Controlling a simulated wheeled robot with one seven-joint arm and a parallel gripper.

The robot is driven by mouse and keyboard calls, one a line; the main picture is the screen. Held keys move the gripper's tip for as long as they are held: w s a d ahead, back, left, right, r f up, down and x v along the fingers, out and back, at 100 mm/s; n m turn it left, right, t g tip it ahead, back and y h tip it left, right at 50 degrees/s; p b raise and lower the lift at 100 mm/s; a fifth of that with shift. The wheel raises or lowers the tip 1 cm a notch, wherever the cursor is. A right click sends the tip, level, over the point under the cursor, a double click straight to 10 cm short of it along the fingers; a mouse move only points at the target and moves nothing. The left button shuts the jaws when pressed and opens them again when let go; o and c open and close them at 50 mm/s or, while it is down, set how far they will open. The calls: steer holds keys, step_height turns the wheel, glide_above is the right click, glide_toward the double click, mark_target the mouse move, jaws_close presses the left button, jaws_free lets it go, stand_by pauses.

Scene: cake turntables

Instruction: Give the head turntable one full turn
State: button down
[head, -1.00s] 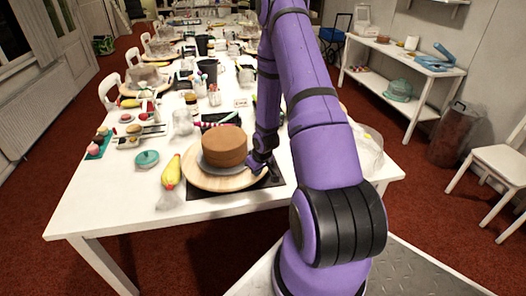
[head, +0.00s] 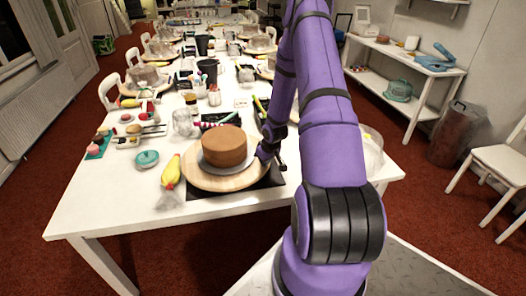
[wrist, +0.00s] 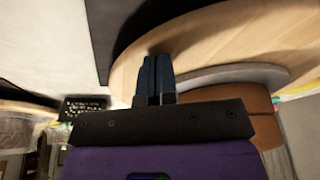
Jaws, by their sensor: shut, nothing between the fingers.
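The head turntable is a round pale wooden disc (head: 200,177) on a black mat (head: 232,193) at the near end of the long white table. A brown cake (head: 224,146) sits on it on a grey board (head: 210,168). My gripper (head: 268,160) is at the right edge of the disc, beside the cake. In the wrist view the shut fingers (wrist: 156,75) lie over the wooden disc (wrist: 215,45), with the grey board (wrist: 235,75) and the cake (wrist: 262,105) to their right. Nothing is between the fingers. I cannot tell whether the fingertips touch the disc.
A teal round tin (head: 147,159) lies farther left. Jars and tools stand behind the cake. The table's front left is clear. A white chair (head: 497,165) is off to the right.

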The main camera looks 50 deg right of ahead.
steer(key=shift+r, duration=1.4)
steer(key=shift+a, duration=0.1)
steer(key=a, duration=0.3)
steer(key=s+a, duration=0.1)
steer(key=a, duration=0.2)
steer(key=s+a, duration=0.1)
steer(key=a, duration=0.2)
steer(key=shift+s+a, duration=0.1)
steer(key=shift+s, duration=0.15)
steer(key=w+a, duration=0.1)
steer(key=a, duration=0.2)
steer(key=w+a, duration=0.4)
steer(key=a, duration=0.1)
steer(key=shift+w+a, duration=0.15)
steer(key=shift+a, duration=0.2)
steer(key=shift+f, duration=0.1)
